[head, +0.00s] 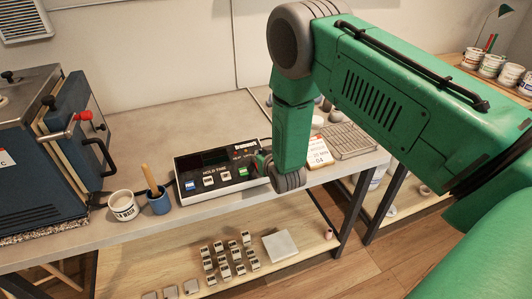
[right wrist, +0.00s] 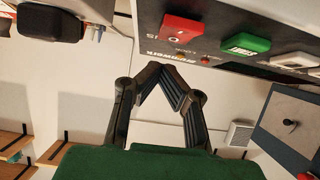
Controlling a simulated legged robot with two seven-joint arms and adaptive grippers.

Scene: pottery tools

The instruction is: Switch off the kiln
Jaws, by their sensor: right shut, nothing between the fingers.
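The kiln (head: 60,130) stands at the left of the bench, a dark blue box with a red-tipped handle. Its control box (head: 205,160) lies to the right of it, with a dark display, "HOLD TIME" lettering, blue and white buttons and a green button (head: 243,171). A red button (right wrist: 182,27) shows beside the green one (right wrist: 246,43) in the right wrist view; in the head view my gripper covers that end. My right gripper (right wrist: 157,72) is shut and empty, its fingertips close to the panel's right end. Contact cannot be told. My left gripper is not in view.
A white cup (head: 122,206) and a blue cup with a wooden tool (head: 158,201) stand left of the control box. A wire rack (head: 348,140) and a card (head: 318,152) lie right of my arm. The bench (head: 150,115) behind the box is clear.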

